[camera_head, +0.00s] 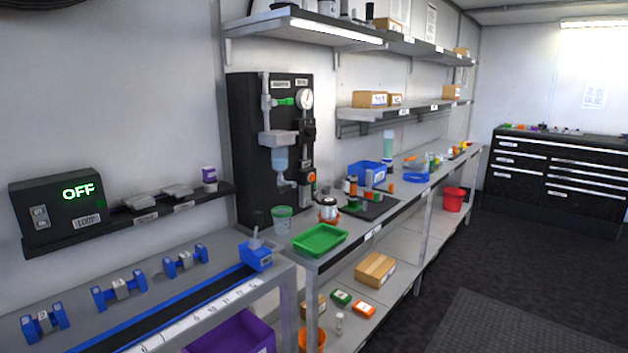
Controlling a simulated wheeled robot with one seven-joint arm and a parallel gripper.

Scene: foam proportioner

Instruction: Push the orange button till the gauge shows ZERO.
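The foam proportioner is a black panel (244,130) standing on the bench at the left centre. A round white gauge (306,98) sits at its upper right; its needle and marks are too small to read. An orange button (312,177) shows low on the panel's right side. A green-handled part (285,101) is left of the gauge, and a clear bluish bottle (280,160) hangs below a grey block. My gripper is not in view.
A green tray (320,239), a clear green-rimmed cup (282,220) and a small orange-based pot (328,209) stand on the bench before the panel. A shelf (310,30) overhangs it. Dark floor (500,260) at right is free.

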